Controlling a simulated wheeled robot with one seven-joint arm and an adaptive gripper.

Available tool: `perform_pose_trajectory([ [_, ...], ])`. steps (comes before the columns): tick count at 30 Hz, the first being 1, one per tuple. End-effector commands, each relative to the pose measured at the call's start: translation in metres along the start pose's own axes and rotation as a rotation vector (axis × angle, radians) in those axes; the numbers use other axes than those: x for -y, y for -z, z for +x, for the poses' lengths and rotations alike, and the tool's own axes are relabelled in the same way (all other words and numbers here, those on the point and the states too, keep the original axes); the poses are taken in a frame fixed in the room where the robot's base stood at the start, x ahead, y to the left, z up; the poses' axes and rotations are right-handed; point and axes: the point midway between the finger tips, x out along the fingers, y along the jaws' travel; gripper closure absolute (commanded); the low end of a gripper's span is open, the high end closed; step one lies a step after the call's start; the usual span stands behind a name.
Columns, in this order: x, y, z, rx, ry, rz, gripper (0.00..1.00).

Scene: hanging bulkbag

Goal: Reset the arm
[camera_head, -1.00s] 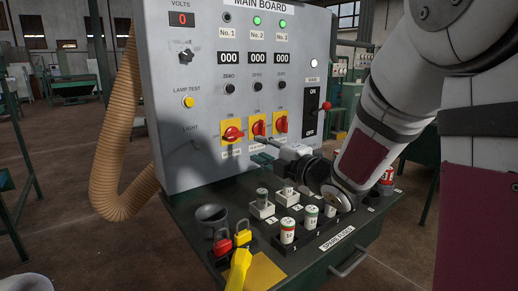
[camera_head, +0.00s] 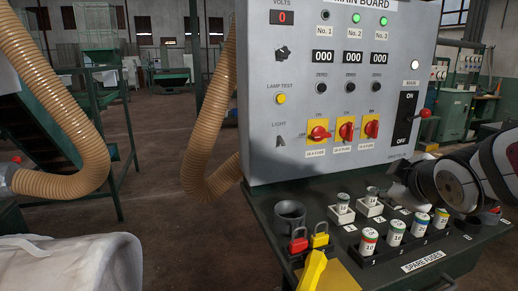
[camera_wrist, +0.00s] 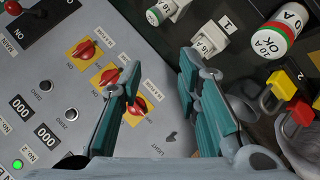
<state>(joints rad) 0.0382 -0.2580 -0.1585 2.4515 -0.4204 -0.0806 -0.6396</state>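My arm reaches in from the right edge of the head view. My gripper (camera_wrist: 160,80) shows in the wrist view with two teal fingers apart and nothing between them. In the head view its dark wrist end is beside the lower right of the main board (camera_head: 262,150), and its fingertips cannot be made out. The board has three red rotary switches on yellow plates: left (camera_head: 318,132), middle (camera_head: 345,130) and right (camera_head: 371,128). The No. 1 lamp is dark; lamps No. 2 and No. 3 are green.
Below the board, several spare fuses (camera_head: 368,242) stand on a dark bench beside a grey cup (camera_head: 290,215), a red padlock (camera_head: 298,243) and a yellow padlock (camera_head: 320,238). A black main lever (camera_head: 405,120) has a red knob. A white bag (camera_head: 75,265) and tan hose (camera_head: 210,150) are left.

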Motion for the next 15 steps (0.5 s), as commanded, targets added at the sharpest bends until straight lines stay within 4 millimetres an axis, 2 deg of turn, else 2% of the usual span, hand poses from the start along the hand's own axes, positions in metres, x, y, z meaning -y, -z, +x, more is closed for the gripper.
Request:
perform_pose_trajectory([
  [5, 0.042, -0.029, -0.051, 0.187, 0.132, 0.256, 0.69],
  [9, 0.085, -0.049, -0.098, 0.344, 0.242, 0.449, 0.69],
  [15, 0.140, -0.068, -0.161, 0.541, 0.369, 0.647, 0.69],
])
